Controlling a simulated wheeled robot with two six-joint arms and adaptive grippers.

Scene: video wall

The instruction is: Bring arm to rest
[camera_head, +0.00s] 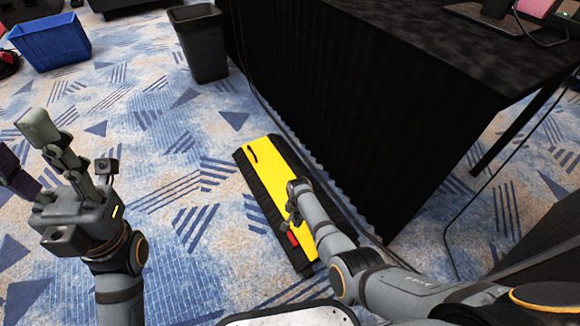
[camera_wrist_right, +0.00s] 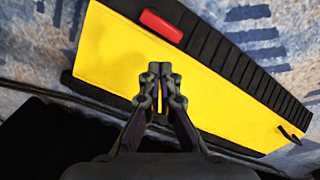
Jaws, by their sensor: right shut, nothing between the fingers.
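My right gripper (camera_head: 293,208) points down over a yellow and black floor piece in the head view. In the right wrist view, its fingertips (camera_wrist_right: 160,72) are together, with nothing between them. The yellow panel fills much of the background behind them. My left gripper (camera_head: 30,150) is raised at the left of the head view. Its fingers stand apart, and I see nothing between them.
The yellow and black floor piece (camera_head: 256,176) lies beside a black-draped table (camera_head: 350,80) and carries a red block (camera_head: 293,240). A dark bin (camera_head: 203,48) and a blue bin (camera_head: 50,40) stand farther back.

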